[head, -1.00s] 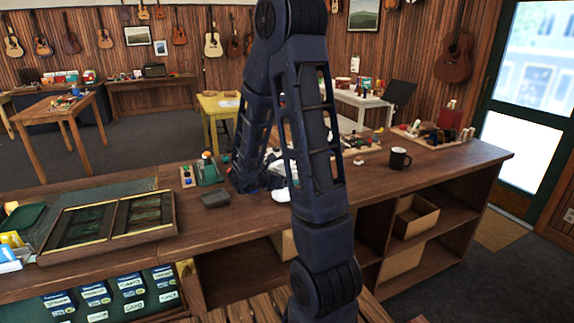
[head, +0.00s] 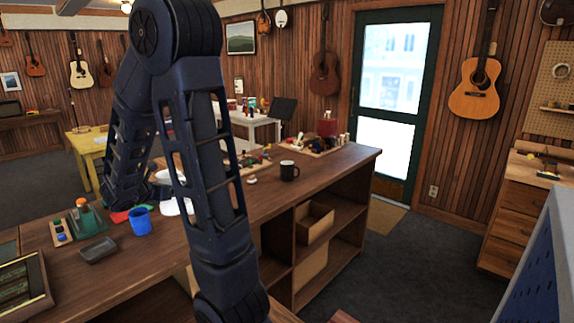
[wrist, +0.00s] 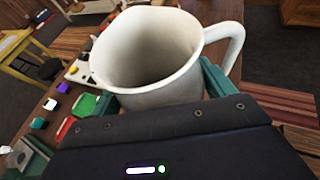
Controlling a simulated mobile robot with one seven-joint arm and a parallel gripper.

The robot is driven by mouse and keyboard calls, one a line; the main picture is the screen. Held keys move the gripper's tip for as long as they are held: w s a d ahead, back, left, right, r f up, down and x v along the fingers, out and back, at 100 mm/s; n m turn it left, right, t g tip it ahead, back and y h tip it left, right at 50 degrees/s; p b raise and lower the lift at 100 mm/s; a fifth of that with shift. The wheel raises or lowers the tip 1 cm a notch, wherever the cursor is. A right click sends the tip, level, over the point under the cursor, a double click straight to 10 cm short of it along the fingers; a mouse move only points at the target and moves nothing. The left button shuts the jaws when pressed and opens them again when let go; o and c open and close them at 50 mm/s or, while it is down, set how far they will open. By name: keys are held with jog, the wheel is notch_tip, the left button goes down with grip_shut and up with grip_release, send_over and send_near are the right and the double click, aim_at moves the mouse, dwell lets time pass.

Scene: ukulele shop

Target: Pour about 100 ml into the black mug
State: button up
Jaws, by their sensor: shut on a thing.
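The black mug (head: 289,170) stands upright on the wooden counter, right of my arm in the head view. My gripper (wrist: 160,100) is shut on a white jug (wrist: 140,50) with a handle on its right, seen in the wrist view. Its open rim faces the wrist camera; its inside looks pale and I cannot tell any liquid level. In the head view my arm hides most of the gripper; a white shape (head: 172,207) beside the arm may be the jug. It is apart from the black mug, to its left.
A blue cup (head: 140,221), a dark grey dish (head: 98,249) and a green item with an orange top (head: 85,216) stand on the counter (head: 140,270) left of my arm. A tray of small items (head: 314,144) lies behind the mug. Counter right of the mug is clear.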

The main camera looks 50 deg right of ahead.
notch_tip(320, 180, up, 2)
jog(key=shift+w+d+r, duration=0.1)
jog(key=w+d+f+m+g+h, duration=0.1)
jog(key=w+d+m+g, duration=0.15)
jog(key=d, duration=1.25)
jog(key=w+d+f+m+g, duration=0.1)
jog(key=d+m+g, duration=0.2)
jog(key=d, duration=1.2)
jog(key=s+d+r+m+g, duration=0.15)
jog(key=s+d, duration=0.35)
jog(key=d, duration=0.5)
jog(key=s+d+m+g, duration=0.15)
jog(key=s+d, duration=0.35)
jog(key=d, duration=0.5)
jog(key=s+d+g, duration=0.2)
jog(key=s+d, duration=0.3)
jog(key=d, duration=0.5)
jog(key=shift+m+y, duration=0.25)
jog(key=shift+y, duration=0.15)
jog(key=f, duration=1)
jog(key=shift+d+f, duration=0.3)
jog(key=shift+f, duration=0.05)
jog(key=shift+w, duration=0.15)
